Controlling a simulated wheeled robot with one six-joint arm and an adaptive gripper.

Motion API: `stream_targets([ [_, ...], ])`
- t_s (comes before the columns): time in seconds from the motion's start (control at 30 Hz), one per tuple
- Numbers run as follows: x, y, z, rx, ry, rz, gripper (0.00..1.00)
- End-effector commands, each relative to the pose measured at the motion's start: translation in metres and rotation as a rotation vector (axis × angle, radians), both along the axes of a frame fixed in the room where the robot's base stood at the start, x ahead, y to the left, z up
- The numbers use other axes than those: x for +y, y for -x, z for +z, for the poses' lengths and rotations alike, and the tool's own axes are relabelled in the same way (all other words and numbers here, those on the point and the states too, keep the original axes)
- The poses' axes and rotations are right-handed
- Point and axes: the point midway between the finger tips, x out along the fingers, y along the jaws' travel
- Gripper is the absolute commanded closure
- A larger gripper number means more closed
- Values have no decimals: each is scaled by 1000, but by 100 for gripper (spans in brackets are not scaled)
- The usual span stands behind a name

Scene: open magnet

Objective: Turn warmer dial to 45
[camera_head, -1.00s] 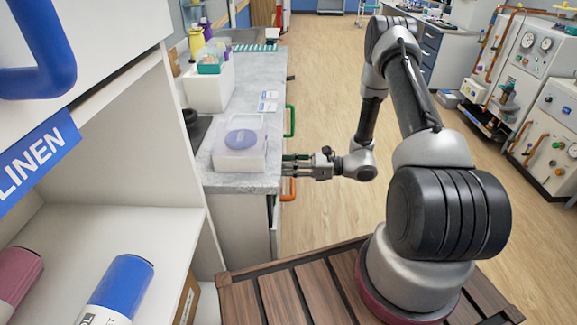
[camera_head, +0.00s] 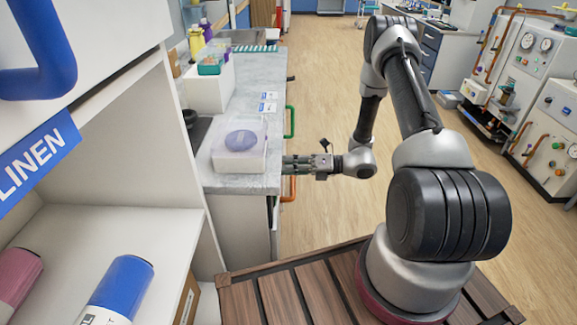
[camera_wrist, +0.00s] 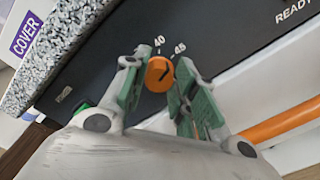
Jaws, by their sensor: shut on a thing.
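The warmer dial (camera_wrist: 160,73) is a small orange knob on a dark panel (camera_wrist: 235,55) in the wrist view. The marks 40 (camera_wrist: 159,41) and 45 (camera_wrist: 179,47) stand above it. A dark line on the dial slants up to the right, roughly toward the 45 side; I cannot tell its exact reading. My gripper (camera_wrist: 160,66) has its green-padded fingers on both sides of the dial, shut on it. In the head view my gripper (camera_head: 287,164) reaches left to the front of the counter, and the dial is hidden there.
Open floor (camera_head: 325,75) lies right of the counter.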

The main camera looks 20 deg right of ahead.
Motion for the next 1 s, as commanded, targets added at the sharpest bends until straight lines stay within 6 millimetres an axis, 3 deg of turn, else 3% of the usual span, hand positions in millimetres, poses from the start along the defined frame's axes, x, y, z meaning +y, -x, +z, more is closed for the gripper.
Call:
stream_targets([
  [0.3,-1,-1,-1,100,-32,-2,96],
  [0.8,-1,-1,-1,117,-38,-2,96],
  [0.83,-1,-1,-1,117,-38,-2,70],
  [0.93,-1,-1,-1,117,-38,-2,52],
  [1.0,-1,-1,-1,117,-38,-2,51],
])
